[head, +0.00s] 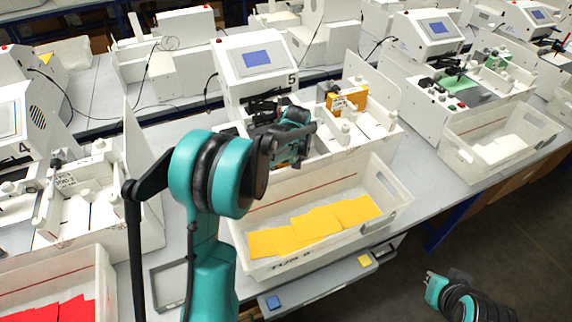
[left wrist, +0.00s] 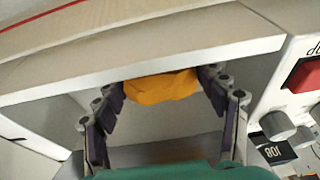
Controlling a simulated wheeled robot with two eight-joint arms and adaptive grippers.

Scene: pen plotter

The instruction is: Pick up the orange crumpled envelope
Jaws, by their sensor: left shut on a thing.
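The orange crumpled envelope (left wrist: 160,86) shows in the left wrist view between the two fingers of my left gripper, below a pale panel edge. My left gripper (head: 292,137) is shut on it, with a finger at each side. In the head view the gripper is over the machine marked 5, behind the tote of yellow envelopes, and the arm hides what it holds. My right gripper (head: 432,280) is low at the right, away from the machines, over the floor; its fingers are too small to judge.
A white tote (head: 398,192) holding yellow envelopes (head: 315,225) stands in front of machine 5. The machine has a blue screen (head: 257,58) and an orange part (head: 352,100) to the right of my gripper. A tote with red envelopes (head: 62,310) is at lower left.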

